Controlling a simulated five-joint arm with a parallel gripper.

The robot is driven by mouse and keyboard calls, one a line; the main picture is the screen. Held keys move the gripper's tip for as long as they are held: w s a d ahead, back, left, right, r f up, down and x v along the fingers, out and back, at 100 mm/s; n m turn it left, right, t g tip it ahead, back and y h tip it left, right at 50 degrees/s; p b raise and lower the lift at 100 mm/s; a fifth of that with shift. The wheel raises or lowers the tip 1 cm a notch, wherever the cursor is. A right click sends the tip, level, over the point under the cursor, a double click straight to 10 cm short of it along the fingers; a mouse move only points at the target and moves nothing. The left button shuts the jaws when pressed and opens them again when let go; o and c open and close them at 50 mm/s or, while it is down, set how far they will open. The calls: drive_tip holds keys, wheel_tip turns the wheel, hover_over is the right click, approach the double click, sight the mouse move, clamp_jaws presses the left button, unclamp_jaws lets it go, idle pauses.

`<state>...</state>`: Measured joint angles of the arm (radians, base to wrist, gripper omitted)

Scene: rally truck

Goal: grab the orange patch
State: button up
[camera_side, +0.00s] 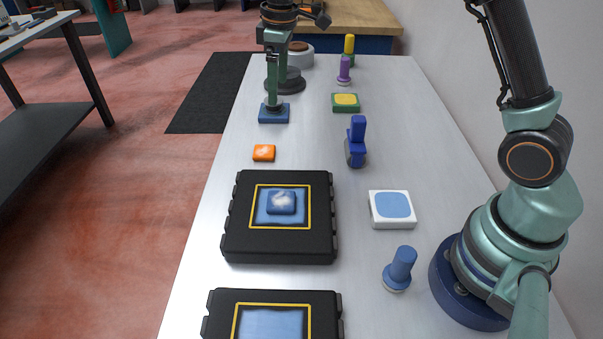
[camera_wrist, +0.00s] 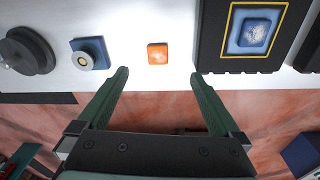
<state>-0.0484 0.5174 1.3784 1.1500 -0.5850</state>
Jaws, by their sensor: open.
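The orange patch (camera_side: 264,153) is a small flat square with a faint lighter mark. It lies on the light table, between the far black case and a blue square block. In the wrist view the orange patch (camera_wrist: 157,53) sits past the fingertips, roughly midway across the gap between them. My gripper (camera_wrist: 159,76) is open and empty, with its two green fingers spread wide. In the side view my gripper (camera_side: 273,90) hangs pointing down, overlapping the blue block (camera_side: 273,115) in the picture, and its finger gap is hard to judge there.
A black case (camera_side: 231,215) holds a blue patch (camera_side: 282,203); a second case (camera_side: 218,325) stands nearer. Blue stamps (camera_side: 357,140) (camera_side: 402,265), a white block (camera_side: 392,218) and a green-yellow block (camera_side: 345,103) stand right. Bare table surrounds the orange patch.

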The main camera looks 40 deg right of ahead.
drive_tip(key=w+f+n, duration=0.2)
drive_tip(key=w+f, duration=0.1)
drive_tip(key=f, duration=0.3)
drive_tip(key=g, duration=0.1)
hover_over(268, 150)
drive_tip(key=f, duration=0.5)
drive_tip(key=s+f, duration=0.1)
drive_tip(key=f, duration=0.1)
drive_tip(key=shift+d+f, duration=0.1)
drive_tip(key=shift+f, duration=0.1)
drive_tip(key=shift+w+f, duration=0.25)
drive_tip(key=shift+f, duration=1.1)
drive_tip(key=shift+w+f, duration=0.2)
drive_tip(key=shift+f, duration=1.15)
drive_tip(key=c, duration=1.4)
